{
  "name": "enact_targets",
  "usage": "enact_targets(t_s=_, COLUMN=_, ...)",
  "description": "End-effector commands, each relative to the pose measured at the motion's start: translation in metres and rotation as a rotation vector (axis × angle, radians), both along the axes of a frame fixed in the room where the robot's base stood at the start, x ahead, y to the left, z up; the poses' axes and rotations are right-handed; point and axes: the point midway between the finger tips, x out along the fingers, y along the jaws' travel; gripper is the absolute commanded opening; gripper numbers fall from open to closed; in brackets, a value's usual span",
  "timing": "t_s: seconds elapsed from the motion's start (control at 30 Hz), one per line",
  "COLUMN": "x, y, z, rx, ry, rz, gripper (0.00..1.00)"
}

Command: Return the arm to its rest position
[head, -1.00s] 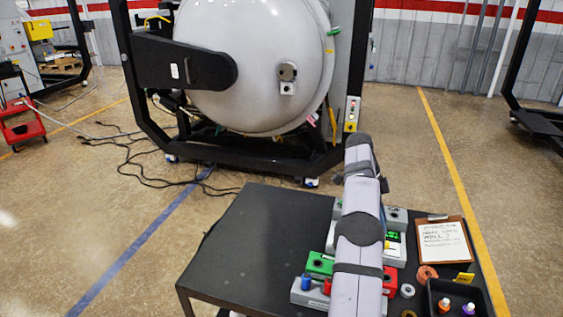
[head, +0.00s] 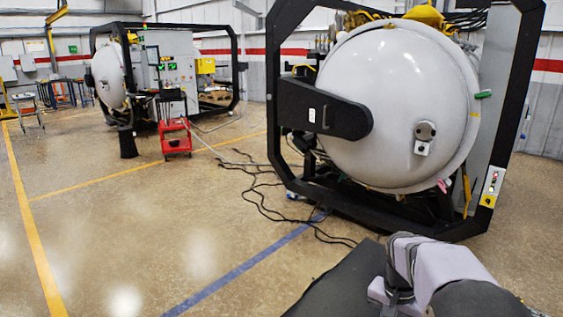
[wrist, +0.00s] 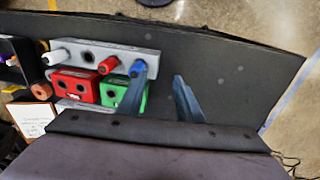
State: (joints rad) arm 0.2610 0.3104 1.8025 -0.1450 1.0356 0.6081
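My gripper (wrist: 158,72) shows in the wrist view with its two blue-grey fingers apart and nothing held between them. It is above the black table (wrist: 235,80), which also shows in the head view (head: 335,285). One finger overlaps the green block (wrist: 128,93) in the picture; I cannot tell how high above it the finger is. My arm (head: 440,265) shows at the lower right of the head view, bent; the fingers are not clearly visible there.
On the table are a grey block (wrist: 105,53) with coloured pegs, a red block (wrist: 78,86), a black bin (wrist: 12,72) and a clipboard (wrist: 32,118). The table's other side is bare. The white furnace vessel (head: 395,100) stands behind it in a black frame.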

Motion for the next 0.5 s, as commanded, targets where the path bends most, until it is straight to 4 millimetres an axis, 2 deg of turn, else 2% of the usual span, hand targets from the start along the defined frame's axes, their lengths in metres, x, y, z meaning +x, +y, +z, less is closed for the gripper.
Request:
enact_targets(t_s=0.03, x=-0.013, y=0.018, z=-0.003, rx=0.015, ry=0.004, rz=0.078, gripper=0.33)
enact_targets(t_s=0.23, x=-0.07, y=0.08, z=-0.021, rx=0.071, ry=0.009, rz=0.404, gripper=0.33)
enact_targets(t_s=0.4, x=-0.118, y=0.113, z=-0.038, rx=0.104, ry=0.013, rz=0.625, gripper=0.33)
enact_targets(t_s=0.5, x=-0.139, y=0.124, z=-0.046, rx=0.116, ry=0.013, rz=0.712, gripper=0.33)
